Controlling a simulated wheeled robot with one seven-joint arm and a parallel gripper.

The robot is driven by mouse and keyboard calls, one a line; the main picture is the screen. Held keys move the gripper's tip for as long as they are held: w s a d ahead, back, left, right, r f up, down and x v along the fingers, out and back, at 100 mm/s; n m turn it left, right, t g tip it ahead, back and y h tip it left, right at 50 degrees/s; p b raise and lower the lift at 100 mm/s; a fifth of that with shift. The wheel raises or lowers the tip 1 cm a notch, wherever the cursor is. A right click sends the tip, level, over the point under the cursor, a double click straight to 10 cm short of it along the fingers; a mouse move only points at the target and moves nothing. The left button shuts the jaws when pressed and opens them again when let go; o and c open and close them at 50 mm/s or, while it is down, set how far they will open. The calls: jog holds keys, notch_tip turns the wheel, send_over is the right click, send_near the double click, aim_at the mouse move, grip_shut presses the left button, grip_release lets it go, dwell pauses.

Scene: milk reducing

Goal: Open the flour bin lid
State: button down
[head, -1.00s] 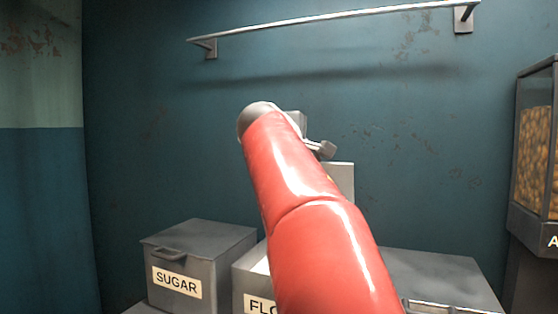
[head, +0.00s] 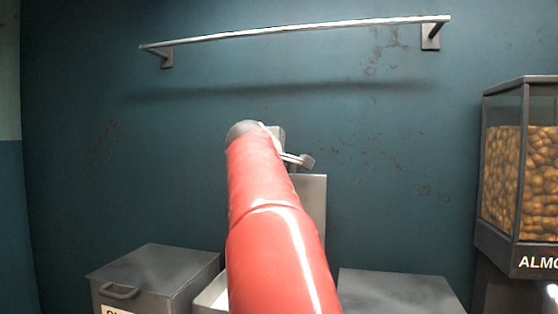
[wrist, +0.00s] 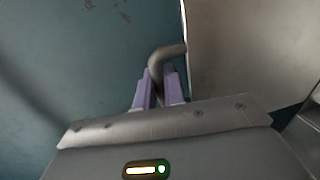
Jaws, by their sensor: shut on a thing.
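The flour bin (head: 211,299) stands low in the head view, mostly hidden behind my red arm. Its grey lid (head: 313,205) stands raised, close to upright, and shows to the right of my arm. In the wrist view the lid (wrist: 240,55) is a flat metal panel at the upper right. Its bent handle (wrist: 168,52) reaches down between the two purple fingers of my gripper (wrist: 159,82), which is shut on it. The arm hides most of the gripper and the lid's hinge side in the head view.
The sugar bin (head: 150,272), with its lid down, stands left of the flour bin. Another grey bin (head: 395,290) is at the right. A glass almond dispenser (head: 515,170) stands farther right. A metal rail (head: 300,32) runs along the wall above my arm.

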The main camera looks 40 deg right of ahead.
jog(key=c, duration=1.6)
grip_release()
jog(key=shift+a, duration=0.1)
jog(key=shift+s+a, duration=0.15)
jog(key=shift+a, duration=0.1)
jog(key=b+v, duration=0.3)
jog(key=v, duration=0.4)
jog(key=shift+s+r, duration=0.1)
